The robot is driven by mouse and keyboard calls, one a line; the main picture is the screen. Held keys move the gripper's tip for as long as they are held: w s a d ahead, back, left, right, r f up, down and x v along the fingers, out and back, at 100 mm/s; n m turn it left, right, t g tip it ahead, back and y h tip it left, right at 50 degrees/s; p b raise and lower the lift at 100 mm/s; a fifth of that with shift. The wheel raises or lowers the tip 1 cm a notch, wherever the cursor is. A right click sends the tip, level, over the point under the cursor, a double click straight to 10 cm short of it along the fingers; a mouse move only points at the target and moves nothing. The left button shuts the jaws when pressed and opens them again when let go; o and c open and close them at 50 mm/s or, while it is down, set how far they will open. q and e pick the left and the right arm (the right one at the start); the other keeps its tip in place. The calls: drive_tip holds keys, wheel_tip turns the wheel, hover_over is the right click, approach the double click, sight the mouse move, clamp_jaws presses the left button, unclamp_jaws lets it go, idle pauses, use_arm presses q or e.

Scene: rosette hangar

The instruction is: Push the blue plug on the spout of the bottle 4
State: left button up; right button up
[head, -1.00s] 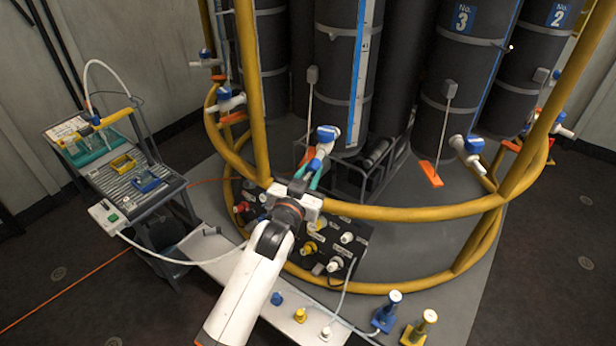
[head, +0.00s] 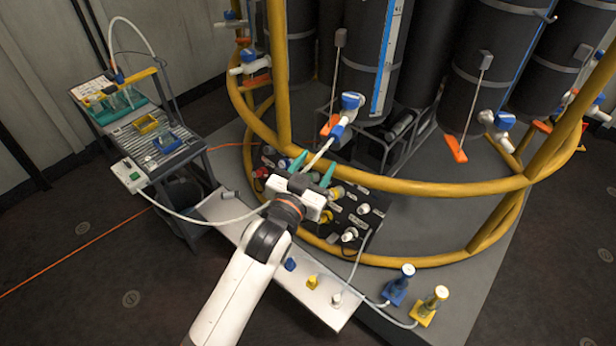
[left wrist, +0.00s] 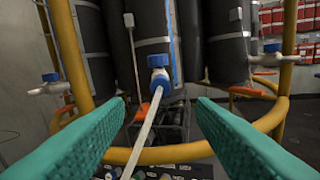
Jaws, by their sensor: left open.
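The blue plug (head: 337,131) is at the spout under the blue-capped valve (head: 352,101) of the middle dark bottle (head: 367,50), which I take as bottle 4; its number is not visible. In the left wrist view the plug (left wrist: 159,84) meets the white valve body; how deep it sits I cannot tell. A white hose (left wrist: 145,125) hangs from the plug and passes between my fingers. My left gripper (head: 314,163) is open, its teal fingers apart on both sides of the hose, short of the plug. My right gripper is not in view.
A yellow rail (head: 430,187) rings the bottles, and my left wrist is in front of it. A black panel with coloured connectors (head: 352,205) lies below. A cart (head: 160,150) stands left. Blue and yellow stoppered fittings (head: 398,287) stand at the front right.

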use_arm(q)
drive_tip(key=v, duration=0.3)
drive_tip(key=shift+s, duration=0.2)
idle(0.3)
drive_tip(key=s+a+f+g+y, duration=0.1)
drive_tip(key=a+f+g+y, duration=0.2)
drive_tip(key=f, duration=1.9)
drive_tip(key=s+a+f+n+g, duration=0.1)
drive_tip(key=s+a+f+g, duration=0.25)
drive_tip(key=f, duration=0.45)
drive_tip(key=s+a+f+g, duration=0.2)
drive_tip(key=s+f, duration=0.3)
drive_tip(key=f, duration=0.3)
drive_tip(key=s+a+f+g+y, duration=0.1)
drive_tip(key=s+a+f+g, duration=0.1)
drive_tip(key=s+f, duration=0.4)
drive_tip(key=s+a+f+n+g+y, duration=0.1)
drive_tip(key=s+a+f+g, duration=0.2)
drive_tip(key=s, duration=1.3)
drive_tip(key=s+a+f+n+g+y, duration=0.1)
drive_tip(key=s+a+f+g, duration=0.1)
drive_tip(key=s+a+f, duration=0.4)
drive_tip(key=s+f, duration=0.5)
drive_tip(key=s, duration=0.1)
drive_tip(key=shift+a, duration=0.15)
